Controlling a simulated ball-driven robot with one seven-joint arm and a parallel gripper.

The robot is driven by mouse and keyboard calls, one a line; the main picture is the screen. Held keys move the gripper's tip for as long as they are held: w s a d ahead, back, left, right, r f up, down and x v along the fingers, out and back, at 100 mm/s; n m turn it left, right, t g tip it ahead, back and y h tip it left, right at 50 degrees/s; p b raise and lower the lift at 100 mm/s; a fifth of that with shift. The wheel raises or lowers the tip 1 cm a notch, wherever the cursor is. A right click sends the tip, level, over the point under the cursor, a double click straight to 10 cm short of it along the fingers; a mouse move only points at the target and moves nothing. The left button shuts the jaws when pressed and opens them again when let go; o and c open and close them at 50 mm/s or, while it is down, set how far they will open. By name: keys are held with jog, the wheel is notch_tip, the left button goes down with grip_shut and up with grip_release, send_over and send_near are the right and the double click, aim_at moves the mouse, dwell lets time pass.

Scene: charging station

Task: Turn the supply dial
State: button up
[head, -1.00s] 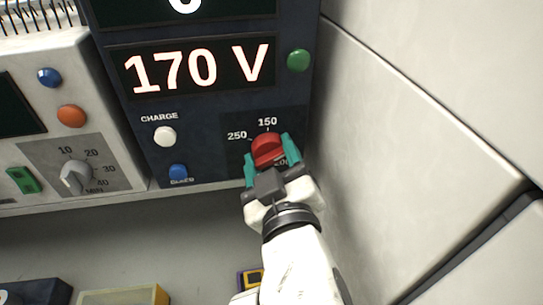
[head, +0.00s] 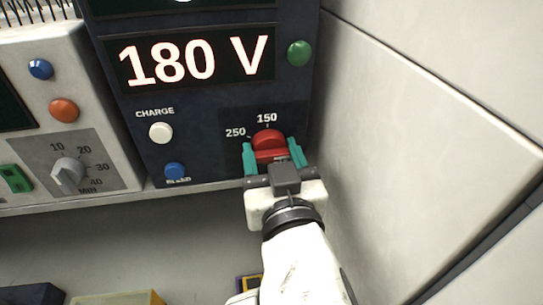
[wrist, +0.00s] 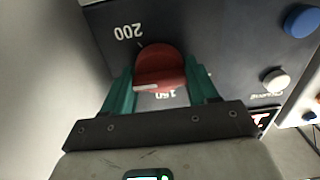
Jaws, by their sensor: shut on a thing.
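The red supply dial (head: 269,145) is on the dark panel at the lower right, among the marks 250 and 150; another mark is partly hidden behind my gripper. My gripper (head: 275,160) has its teal fingers on either side of the dial and is shut on it. In the wrist view the dial (wrist: 160,68) sits between the two fingers (wrist: 162,88), with the marks 200 and 150 near it, upside down. The display (head: 198,58) above reads 180 V.
A white CHARGE button (head: 161,133) and a blue button (head: 175,171) are left of the dial. A green button (head: 299,53) is above right. A pale wall (head: 410,130) stands close on the right. A grey timer unit (head: 68,174) is at the left.

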dwell(0.4)
jog(key=o, duration=1.1)
jog(key=shift+c, duration=0.2)
jog(key=b+v, duration=0.2)
jog(key=v, duration=0.8)
jog(key=shift+s, duration=0.4)
jog(key=shift+d, duration=0.1)
